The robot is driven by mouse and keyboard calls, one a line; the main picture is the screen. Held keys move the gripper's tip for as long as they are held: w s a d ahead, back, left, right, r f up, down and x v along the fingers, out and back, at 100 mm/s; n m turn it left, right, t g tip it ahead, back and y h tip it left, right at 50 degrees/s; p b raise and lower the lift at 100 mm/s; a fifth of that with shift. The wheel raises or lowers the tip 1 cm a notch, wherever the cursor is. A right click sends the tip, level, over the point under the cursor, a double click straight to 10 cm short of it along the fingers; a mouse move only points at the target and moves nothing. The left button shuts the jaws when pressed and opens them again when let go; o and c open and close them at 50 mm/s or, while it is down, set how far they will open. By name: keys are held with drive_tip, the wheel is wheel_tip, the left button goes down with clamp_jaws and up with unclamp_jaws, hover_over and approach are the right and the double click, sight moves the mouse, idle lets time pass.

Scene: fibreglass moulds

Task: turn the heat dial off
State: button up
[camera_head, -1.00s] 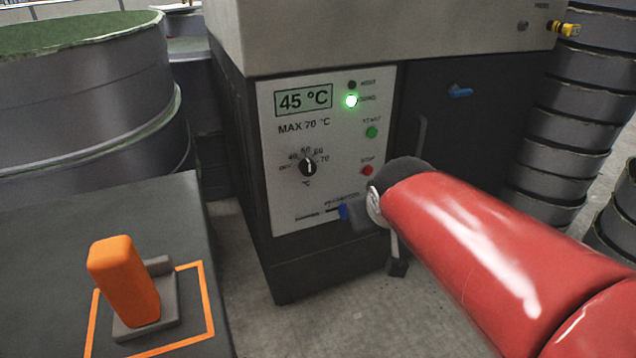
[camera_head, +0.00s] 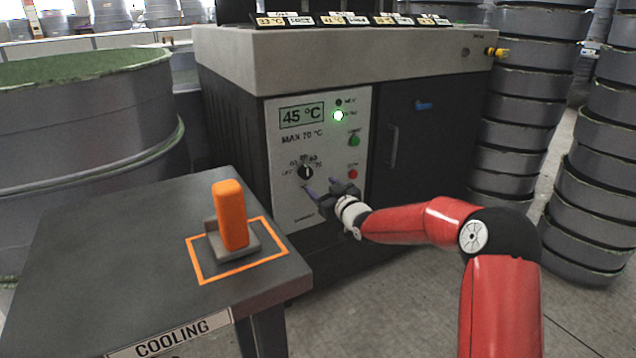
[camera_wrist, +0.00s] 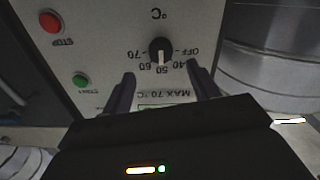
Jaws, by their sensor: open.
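The heat dial (camera_head: 305,172) is a round black knob on the white control panel (camera_head: 285,205). In the wrist view the dial (camera_wrist: 161,50) appears upside down, with its white mark at 50 and OFF at the end of the scale beside 40. My gripper (camera_head: 321,187) is open in front of the panel, just below and right of the dial in the head view. In the wrist view its two dark fingers (camera_wrist: 160,74) are spread and empty, with the dial beyond and between their tips. I see no contact with it.
The panel display (camera_head: 302,115) reads 45 °C above "MAX 70 °C", and a green lamp (camera_head: 338,115) is lit. A green button (camera_head: 354,140) and red stop button (camera_head: 352,174) sit right of the dial. The cooling table (camera_head: 120,240) bears an orange-handled object (camera_head: 231,215).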

sight(308, 175)
drive_tip(key=p+x, duration=0.1)
drive_tip(key=x, duration=0.6)
drive_tip(key=shift+w+a, duration=0.25)
drive_tip(key=shift+w, duration=0.05)
drive_tip(key=c, duration=1)
